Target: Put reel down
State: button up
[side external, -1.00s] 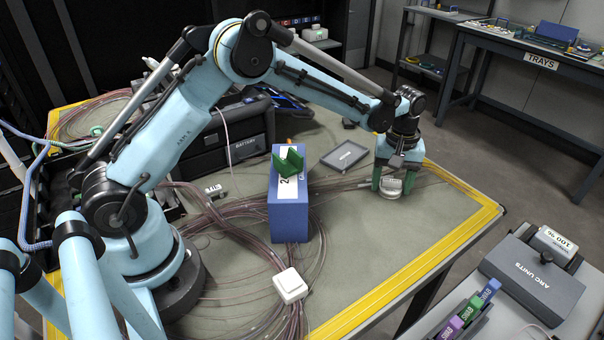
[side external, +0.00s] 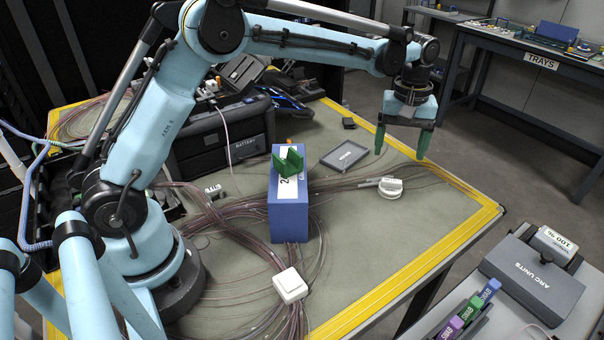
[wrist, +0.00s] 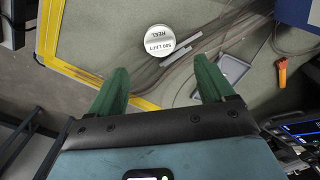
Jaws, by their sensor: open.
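The reel (side external: 390,188) is a small white disc lying on the table mat near the right corner, beside the fibre strands. It also shows in the wrist view (wrist: 159,39), where its round top carries printed text including "REEL". My gripper (side external: 400,155) has two green fingers spread wide and nothing between them. It is above the table, over and a little behind the reel, clear of it. In the wrist view my gripper (wrist: 160,75) shows both fingertips apart, with the reel beyond them.
A grey tray (side external: 344,155) lies left of the reel. A blue block with a green holder (side external: 289,205) stands mid-table, and a white box (side external: 290,285) is at the front. Yellow tape (side external: 455,228) marks the table edge. Fibre strands cross the mat.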

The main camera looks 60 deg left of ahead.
aim_at(392, 180)
jog(key=shift+r, duration=1.3)
jog(key=shift+f, duration=0.1)
notch_tip(392, 180, down, 12)
jog(key=shift+r, duration=1.4)
